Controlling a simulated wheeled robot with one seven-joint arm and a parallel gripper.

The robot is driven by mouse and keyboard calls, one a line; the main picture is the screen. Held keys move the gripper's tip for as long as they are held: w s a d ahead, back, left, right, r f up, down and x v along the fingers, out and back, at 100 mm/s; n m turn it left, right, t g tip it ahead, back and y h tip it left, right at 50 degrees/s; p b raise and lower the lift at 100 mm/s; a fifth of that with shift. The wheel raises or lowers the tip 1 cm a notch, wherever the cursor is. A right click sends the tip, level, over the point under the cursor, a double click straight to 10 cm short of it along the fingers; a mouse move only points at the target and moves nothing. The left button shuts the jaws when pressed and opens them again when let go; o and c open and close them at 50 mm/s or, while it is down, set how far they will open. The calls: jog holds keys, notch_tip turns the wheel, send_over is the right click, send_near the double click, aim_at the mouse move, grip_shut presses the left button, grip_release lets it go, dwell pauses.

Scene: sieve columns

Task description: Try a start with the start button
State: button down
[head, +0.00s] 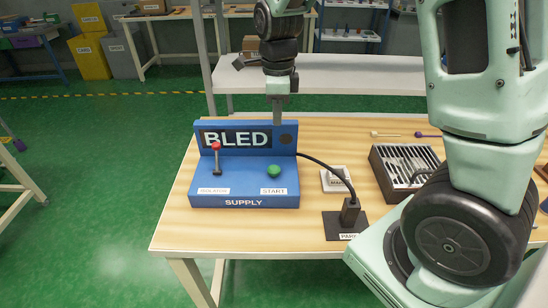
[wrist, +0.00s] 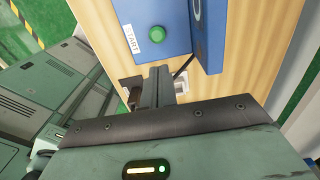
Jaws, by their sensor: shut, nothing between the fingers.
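A blue supply box (head: 243,196) stands on the table with an upright back panel reading BLED. The green round start button (head: 274,171) sits on its right side above a START label (head: 273,191); the button (wrist: 157,34) also shows in the wrist view. A red-topped isolator lever (head: 217,158) stands upright on the left side of the box. My gripper (head: 277,118) is shut and empty, in front of or over the right part of the back panel in the head view. In the wrist view its fingers (wrist: 160,75) point toward the button, apart from it.
A black cable runs from the box to a black plug (head: 350,210) on a dark PARK plate (head: 338,228). A white labelled block (head: 334,180) and a slotted metal tray (head: 404,165) lie to the right. A white shelf (head: 350,75) stands behind the table.

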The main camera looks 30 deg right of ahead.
aim_at(277, 167)
jog(key=shift+f, duration=0.15)
notch_tip(277, 167, down, 14)
jog(key=shift+r+p, duration=0.1)
jog(key=shift+p, duration=0.35)
